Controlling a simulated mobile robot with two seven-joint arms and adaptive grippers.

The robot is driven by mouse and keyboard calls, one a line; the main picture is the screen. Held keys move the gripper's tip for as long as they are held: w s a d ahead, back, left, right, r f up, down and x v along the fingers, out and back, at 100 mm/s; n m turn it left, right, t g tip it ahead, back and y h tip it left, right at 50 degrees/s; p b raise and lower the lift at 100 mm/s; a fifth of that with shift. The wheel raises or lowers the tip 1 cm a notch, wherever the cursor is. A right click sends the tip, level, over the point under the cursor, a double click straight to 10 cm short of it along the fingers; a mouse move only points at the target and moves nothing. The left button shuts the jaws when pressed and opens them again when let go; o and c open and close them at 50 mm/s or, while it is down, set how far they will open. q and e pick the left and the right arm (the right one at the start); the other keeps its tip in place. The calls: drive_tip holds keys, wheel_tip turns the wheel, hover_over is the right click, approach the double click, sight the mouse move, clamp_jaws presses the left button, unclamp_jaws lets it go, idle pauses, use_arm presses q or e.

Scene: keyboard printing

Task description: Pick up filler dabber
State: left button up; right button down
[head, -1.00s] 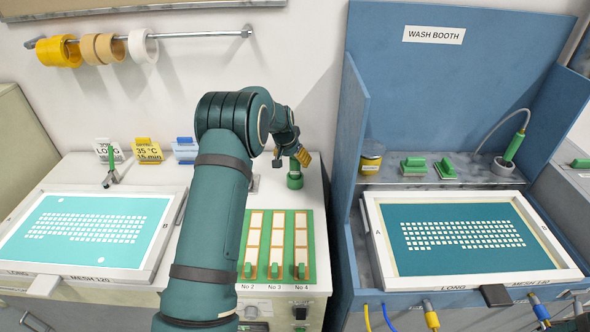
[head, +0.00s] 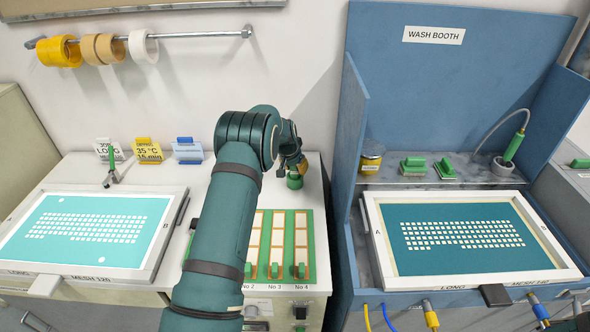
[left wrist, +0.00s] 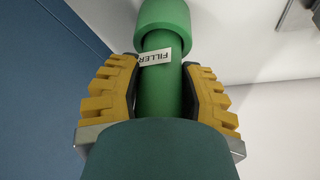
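The filler dabber is a green cylinder with a wider end and a white label reading FILLER. In the left wrist view the dabber (left wrist: 158,90) stands between the two yellow fingers of my left gripper (left wrist: 160,80), whose dark pads appear to be against both its sides. In the head view the dabber (head: 295,181) shows as a green piece at the back of the left counter, with the left gripper (head: 294,166) at its top. The fingers look closed in around it. My right gripper is not in view.
Green strips with pale blocks (head: 276,240) lie in front of the dabber. A framed keyboard screen (head: 150,262) is at left. The wash booth wall (head: 357,120) rises to the right. Small cards (head: 187,151) stand at the back.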

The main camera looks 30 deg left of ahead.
use_arm(q)
clamp_jaws()
wheel_tip(320, 180, up, 10)
drive_tip(key=shift+r, duration=0.1)
idle(0.4)
